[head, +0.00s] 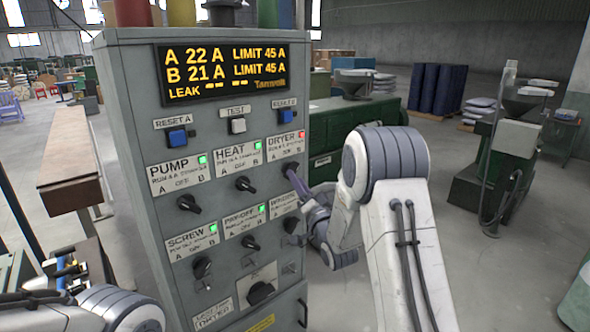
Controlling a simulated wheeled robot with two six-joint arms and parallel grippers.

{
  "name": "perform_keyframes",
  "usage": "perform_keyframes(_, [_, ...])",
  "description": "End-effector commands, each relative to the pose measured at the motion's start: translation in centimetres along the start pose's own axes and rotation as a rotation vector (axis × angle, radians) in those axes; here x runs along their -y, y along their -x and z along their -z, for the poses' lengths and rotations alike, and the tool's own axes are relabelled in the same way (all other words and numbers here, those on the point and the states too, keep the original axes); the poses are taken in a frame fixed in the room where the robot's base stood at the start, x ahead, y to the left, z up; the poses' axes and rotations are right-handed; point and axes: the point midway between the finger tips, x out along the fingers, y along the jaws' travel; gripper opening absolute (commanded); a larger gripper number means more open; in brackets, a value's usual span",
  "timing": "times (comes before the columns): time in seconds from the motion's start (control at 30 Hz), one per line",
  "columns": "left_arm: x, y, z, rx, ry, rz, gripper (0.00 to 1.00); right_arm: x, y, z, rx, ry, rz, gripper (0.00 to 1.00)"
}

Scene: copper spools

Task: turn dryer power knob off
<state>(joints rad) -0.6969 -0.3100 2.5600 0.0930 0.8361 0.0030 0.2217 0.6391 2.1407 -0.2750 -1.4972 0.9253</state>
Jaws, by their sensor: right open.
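The grey control cabinet (138,88) stands in front of me. Its DRYER label (286,146) is at the upper right of the switch rows, with a red lamp (301,135) lit on it. The dryer knob (288,168) is dark and sits just below that label. My right gripper (296,180) is open at the dryer knob, coming from the right. Its fingers partly cover the knob, so the knob's exact angle and any contact are hard to tell. My left arm shows at the lower left, but I cannot make out its gripper.
The pump knob (188,203), heat knob (244,184), screw knob (202,267) and payoff knob (250,242) are close by, with green lamps above. Blue buttons and a display (222,72) are higher up. A brown-topped bench (68,150) stands left. Open floor lies right.

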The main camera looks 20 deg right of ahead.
Motion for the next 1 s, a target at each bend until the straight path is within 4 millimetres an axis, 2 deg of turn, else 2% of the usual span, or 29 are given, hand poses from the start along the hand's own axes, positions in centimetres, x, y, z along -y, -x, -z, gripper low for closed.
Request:
perform_keyframes(0.03, [-0.1, 0.7, 0.0, 0.0, 0.0, 0.0, 0.5, 0.2, -0.8, 0.2, 0.0, 0.0, 0.001, 0.49])
perform_keyframes(0.2, [-0.1, 1.2, 0.1, 0.0, -0.002, 0.0, 0.5, 0.1, -2.1, 0.0, 0.001, 0.0, 0.0, 0.49])
perform_keyframes(0.5, [-0.1, 1.2, 0.1, 0.0, -0.003, 0.0, 0.5, 0.0, -2.3, -0.1, 0.0, 0.0, 0.0, 0.49])
perform_keyframes(0.57, [-0.1, 1.2, 0.1, 0.0, -0.003, 0.0, 0.5, 0.0, -2.3, -0.1, 0.0, 0.0, 0.0, 0.3])
perform_keyframes(0.63, [-0.1, 1.2, 0.1, 0.0, -0.003, 0.0, 0.5, 0.0, -2.3, 0.0, 0.0, 0.0, 0.0, 0.03])
perform_keyframes(0.67, [-0.1, 1.2, 0.1, 0.0, -0.003, 0.0, 0.5, 0.0, -2.3, 0.0, 0.0, 0.0, 0.0, 0.0])
perform_keyframes(0.87, [-0.1, 1.1, 0.1, 0.0, -0.002, 0.0, 0.5, -0.1, -2.3, -0.1, 0.0, 0.003, 0.001, 0.0])
perform_keyframes(1.0, [0.0, 0.1, 0.0, 0.0, -0.001, 0.0, 0.5, -0.3, -2.2, -0.1, -0.002, 0.025, 0.011, 0.0])
